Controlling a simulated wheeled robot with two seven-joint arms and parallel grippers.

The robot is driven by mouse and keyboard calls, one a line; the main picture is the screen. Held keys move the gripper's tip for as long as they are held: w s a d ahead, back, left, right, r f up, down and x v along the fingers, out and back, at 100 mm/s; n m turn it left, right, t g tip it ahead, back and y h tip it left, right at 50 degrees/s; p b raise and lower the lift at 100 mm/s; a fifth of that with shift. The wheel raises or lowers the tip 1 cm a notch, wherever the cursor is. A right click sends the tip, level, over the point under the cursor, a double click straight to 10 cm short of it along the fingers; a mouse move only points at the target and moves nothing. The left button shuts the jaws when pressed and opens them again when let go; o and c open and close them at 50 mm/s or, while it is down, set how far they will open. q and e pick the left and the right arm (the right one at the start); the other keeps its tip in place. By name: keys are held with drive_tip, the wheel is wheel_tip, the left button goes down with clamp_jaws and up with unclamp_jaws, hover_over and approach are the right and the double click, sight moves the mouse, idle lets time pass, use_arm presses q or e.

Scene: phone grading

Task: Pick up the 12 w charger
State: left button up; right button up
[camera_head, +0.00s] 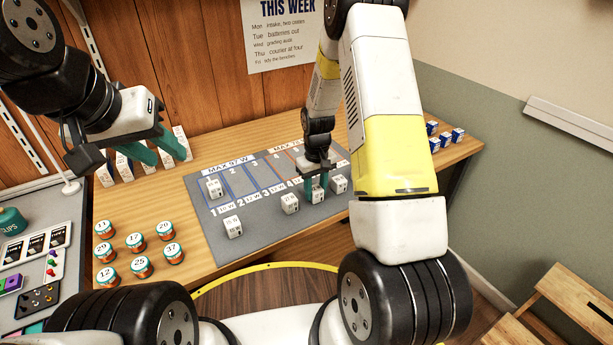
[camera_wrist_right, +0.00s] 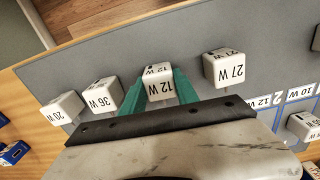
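The 12 W charger (camera_wrist_right: 158,82) is a small white block marked "12 W". In the right wrist view it is between the two teal fingers of my right gripper (camera_wrist_right: 160,86). The fingers flank its sides closely; I cannot tell if they press on it. In the head view this charger (camera_head: 317,196) is at the mat's front part, below my right gripper (camera_head: 317,184). My left gripper (camera_head: 160,152) is open and empty over the back left of the table, near a row of white boxes.
The grey mat (camera_head: 262,235) has numbered lanes. Several orange jars (camera_head: 141,267) stand at left, blue-and-white boxes (camera_head: 445,138) at right.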

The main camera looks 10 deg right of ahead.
clamp_jaws()
drive_tip(key=shift+r, duration=0.1)
